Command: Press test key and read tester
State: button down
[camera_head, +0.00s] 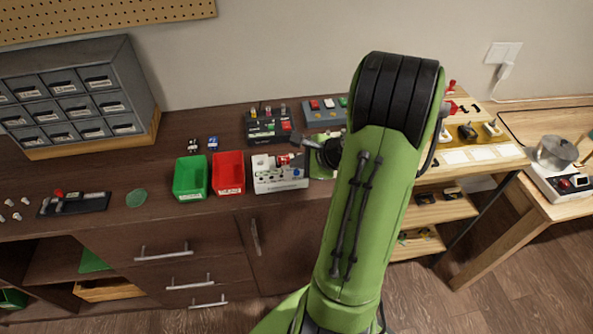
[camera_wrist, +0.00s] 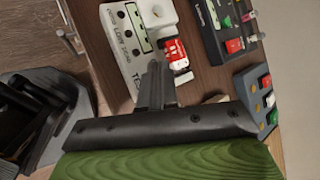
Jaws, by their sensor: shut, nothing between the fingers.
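A white tester box (camera_head: 280,182) stands on the dark bench, right of a red bin. In the wrist view its panel (camera_wrist: 130,50) shows a light strip, several dark round spots and printed words, partly hidden by my fingers. A red and white piece (camera_wrist: 176,53) sits at a white block (camera_wrist: 158,14) on the box's right side. My gripper (camera_wrist: 155,84) is shut and empty, its tips over or beside the box's near right part; I cannot tell whether they touch it. In the head view my gripper (camera_head: 306,143) reaches in from the right, just above the box. I cannot make out the test key.
A black box (camera_head: 268,127) with red and green parts stands behind the tester. A grey box (camera_head: 325,112) with coloured buttons is farther right. Green (camera_head: 190,177) and red (camera_head: 228,174) bins stand close on the left. The bench's front edge lies close before the tester.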

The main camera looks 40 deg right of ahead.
aim_at(299, 176)
dwell(0.7)
jog(key=shift+f, duration=0.45)
jog(key=shift+f+b, duration=0.45)
jog(key=shift+b, duration=0.1)
dwell(0.5)
jog(key=shift+r+p, duration=0.85)
jog(key=shift+r, duration=0.05)
notch_tip(299, 176, up, 5)
jog(key=p, duration=0.4)
jog(key=shift+p, duration=0.4)
